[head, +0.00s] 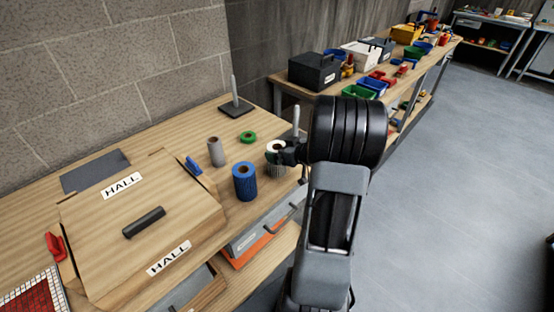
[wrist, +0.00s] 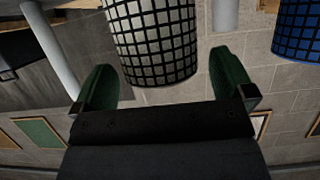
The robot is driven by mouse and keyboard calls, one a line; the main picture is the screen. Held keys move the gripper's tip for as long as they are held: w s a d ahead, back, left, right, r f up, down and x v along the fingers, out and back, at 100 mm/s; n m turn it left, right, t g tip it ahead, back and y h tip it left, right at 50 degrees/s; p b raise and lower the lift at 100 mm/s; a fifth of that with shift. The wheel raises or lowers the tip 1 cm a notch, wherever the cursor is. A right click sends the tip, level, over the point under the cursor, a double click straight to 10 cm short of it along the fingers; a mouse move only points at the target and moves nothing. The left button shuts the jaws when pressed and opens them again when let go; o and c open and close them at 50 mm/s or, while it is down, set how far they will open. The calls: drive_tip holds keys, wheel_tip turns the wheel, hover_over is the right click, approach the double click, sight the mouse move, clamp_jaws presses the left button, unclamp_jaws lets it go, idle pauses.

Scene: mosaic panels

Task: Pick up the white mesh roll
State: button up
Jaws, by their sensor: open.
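The white mesh roll (head: 277,167) stands on the wooden bench, partly covered by my gripper in the head view. In the wrist view the roll (wrist: 152,40), white with a black grid, fills the top middle, cut off by the picture edge. My gripper (wrist: 162,62) is open, its two green fingers on either side of the roll's near end. A gap shows between each finger and the roll. In the head view my gripper (head: 287,152) is right at the roll, from the right side.
A blue mesh roll (head: 244,184) stands close to the left; it also shows in the wrist view (wrist: 297,38). A grey roll (head: 216,152), a green tape roll (head: 248,137) and an upright rod on a base (head: 236,107) stand behind. A wooden HALL panel (head: 150,215) lies left.

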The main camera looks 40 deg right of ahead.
drive_tip(key=shift+x, duration=1.15)
drive_tip(key=shift+c, duration=0.2)
drive_tip(key=c, duration=1.4)
drive_tip(key=shift+r, duration=0.15)
